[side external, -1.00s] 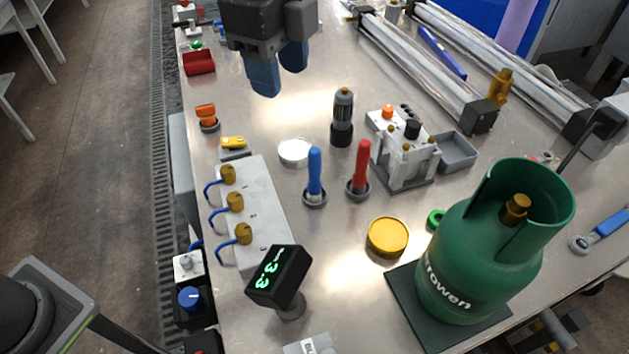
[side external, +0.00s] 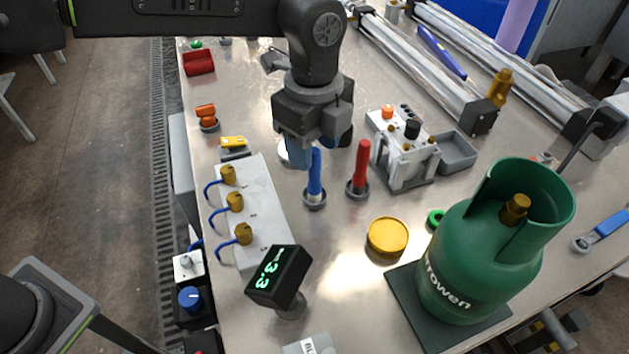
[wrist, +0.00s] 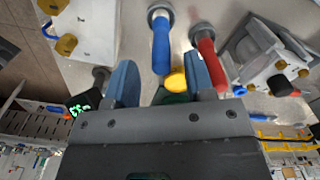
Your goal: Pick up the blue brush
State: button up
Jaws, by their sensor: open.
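The blue brush (side external: 315,176) stands upright in a grey round holder (side external: 314,201) on the metal table. My gripper (side external: 318,152) is low over the table at the brush's upper end, and its fingers partly overlap the brush top in the side view. In the wrist view, my gripper (wrist: 161,82) has two blue fingers spread apart, with the blue brush (wrist: 161,46) showing between and beyond their tips. Nothing is held. I cannot tell from the side view whether the fingers touch the brush.
A red brush (side external: 361,165) stands in a similar holder close on the right. A white panel with brass valves (side external: 258,196) lies on the left. A yellow lid (side external: 387,237) and green gas bottle (side external: 487,250) stand in front. A grey fixture (side external: 404,162) is behind right.

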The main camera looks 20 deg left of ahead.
aim_at(315, 176)
notch_tip(315, 176, down, 4)
jog(key=shift+w+f, duration=0.1)
jog(key=shift+c, duration=0.3)
grip_shut()
